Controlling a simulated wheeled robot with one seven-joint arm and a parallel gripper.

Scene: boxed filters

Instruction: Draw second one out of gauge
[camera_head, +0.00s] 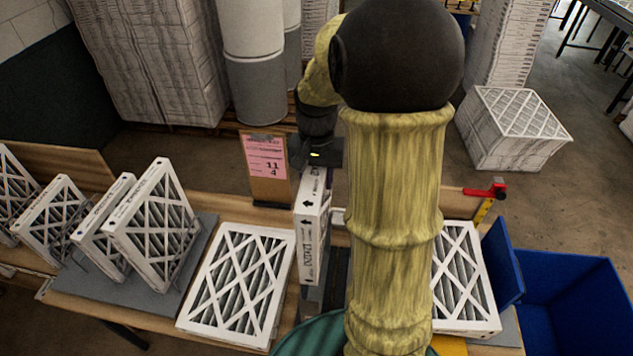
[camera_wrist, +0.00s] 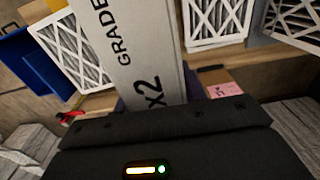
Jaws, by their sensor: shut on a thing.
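My gripper (camera_head: 318,160) is shut on the top of a white boxed filter (camera_head: 311,228), which stands upright on its narrow side at the middle of the bench. Arrows and print show on its near face. In the wrist view the same filter (camera_wrist: 140,50) reads "GRADE" and "x2", and the dark gripper body covers its top edge. The gauge is not clearly made out; a dark strip (camera_head: 339,275) shows beside the filter's foot, mostly behind my arm. I cannot tell whether the filter is still inside a slot.
A white filter (camera_head: 236,287) lies flat to the left, another (camera_head: 462,280) to the right. Several filters (camera_head: 150,225) lean in a rack at left. A pink-sheeted clipboard (camera_head: 266,170) stands close behind the held filter. A blue bin (camera_head: 580,300) is at right, near a red clamp (camera_head: 486,192).

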